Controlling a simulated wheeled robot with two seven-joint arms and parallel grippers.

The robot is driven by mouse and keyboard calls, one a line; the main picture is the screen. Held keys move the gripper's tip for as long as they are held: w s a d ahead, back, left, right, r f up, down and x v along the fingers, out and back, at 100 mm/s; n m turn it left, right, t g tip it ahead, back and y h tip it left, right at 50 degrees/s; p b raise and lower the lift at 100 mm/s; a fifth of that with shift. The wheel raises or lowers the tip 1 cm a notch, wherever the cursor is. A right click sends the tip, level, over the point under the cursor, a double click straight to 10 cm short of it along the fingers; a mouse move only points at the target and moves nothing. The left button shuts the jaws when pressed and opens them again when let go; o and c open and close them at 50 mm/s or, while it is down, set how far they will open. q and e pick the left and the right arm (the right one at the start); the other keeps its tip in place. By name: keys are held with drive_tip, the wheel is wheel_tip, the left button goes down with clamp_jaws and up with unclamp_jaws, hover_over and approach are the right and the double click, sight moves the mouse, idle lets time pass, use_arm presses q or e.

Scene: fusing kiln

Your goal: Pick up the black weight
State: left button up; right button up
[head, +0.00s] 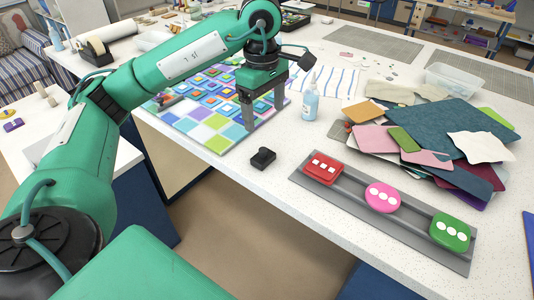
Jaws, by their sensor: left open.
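The black weight (263,158) is a small dark block on the white speckled table, close to its front edge. My left gripper (265,115) hangs above and behind it in the head view, pointing down over the edge of the colourful tile panel (206,131). Its fingers are apart with nothing between them, and it does not touch the weight. My right gripper is out of the picture.
Right of the weight lies a grey tray (408,218) with red, pink and green dotted pieces. A blue bottle (310,103) stands behind the weight. A pile of coloured sheets (455,125) covers the right side. Bare table surrounds the weight.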

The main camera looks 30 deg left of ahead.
use_arm(q)
drive_tip(key=b, duration=0.1)
hover_over(263, 149)
drive_tip(key=f, duration=0.7)
drive_tip(key=shift+s+f, duration=0.15)
drive_tip(key=shift+s, duration=0.05)
drive_tip(key=shift+f, duration=0.35)
drive_tip(key=shift+w+f+p, duration=0.15)
drive_tip(key=shift+f+p, duration=0.2)
drive_tip(key=shift+f, duration=2.35)
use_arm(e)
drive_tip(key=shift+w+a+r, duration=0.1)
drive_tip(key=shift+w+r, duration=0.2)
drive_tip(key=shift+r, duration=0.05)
use_arm(q)
drive_tip(key=shift+d, duration=0.1)
drive_tip(key=shift+c, duration=0.4)
drive_tip(key=c, duration=1.2)
drive_tip(key=shift+r, duration=0.15)
